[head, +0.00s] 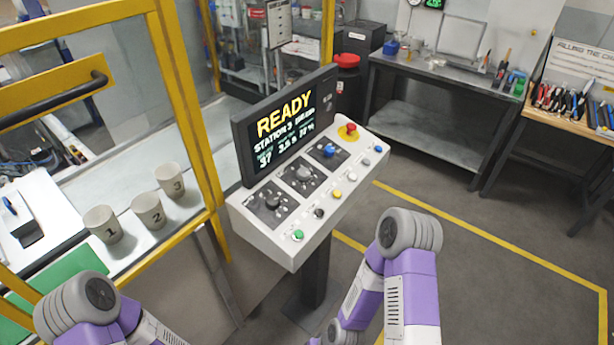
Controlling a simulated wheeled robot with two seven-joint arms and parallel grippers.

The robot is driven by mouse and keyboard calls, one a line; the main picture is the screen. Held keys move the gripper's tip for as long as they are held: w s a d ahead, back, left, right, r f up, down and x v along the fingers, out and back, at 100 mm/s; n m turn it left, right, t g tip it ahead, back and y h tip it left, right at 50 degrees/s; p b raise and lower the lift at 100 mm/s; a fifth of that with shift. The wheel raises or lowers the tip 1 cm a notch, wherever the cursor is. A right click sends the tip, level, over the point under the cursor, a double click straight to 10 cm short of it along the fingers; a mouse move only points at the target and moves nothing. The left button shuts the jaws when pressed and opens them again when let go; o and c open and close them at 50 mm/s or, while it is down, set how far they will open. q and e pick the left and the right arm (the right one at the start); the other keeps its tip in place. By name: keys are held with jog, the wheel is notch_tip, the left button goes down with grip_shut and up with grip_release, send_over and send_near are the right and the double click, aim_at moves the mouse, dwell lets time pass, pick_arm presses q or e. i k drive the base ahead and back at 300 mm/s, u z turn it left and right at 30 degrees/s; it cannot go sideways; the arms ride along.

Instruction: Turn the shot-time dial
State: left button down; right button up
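A control console (285,240) with a pale sloping panel stands on a dark post. Three dials sit on dark square plates on it: a black dial (272,202) nearest, a grey dial (303,173) in the middle and a blue dial (328,151) farthest. Their labels are too small to read, so I cannot tell which is the shot-time dial. The screen (285,125) reads READY and STATION 3, with smaller figures below. My two arms show at the bottom of the head view, apart from the panel. Neither gripper is in view.
Small buttons line the panel's front edge, and a red emergency stop (348,130) sits at its far end. A yellow-framed enclosure with numbered cups (148,211) is at left. A metal workbench (440,75) stands behind. The floor at right is clear.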

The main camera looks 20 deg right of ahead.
aim_at(304, 174)
jog(key=k, duration=0.4)
jog(key=z, duration=1.75)
jog(key=i, duration=1.1)
jog(key=u, duration=2.35)
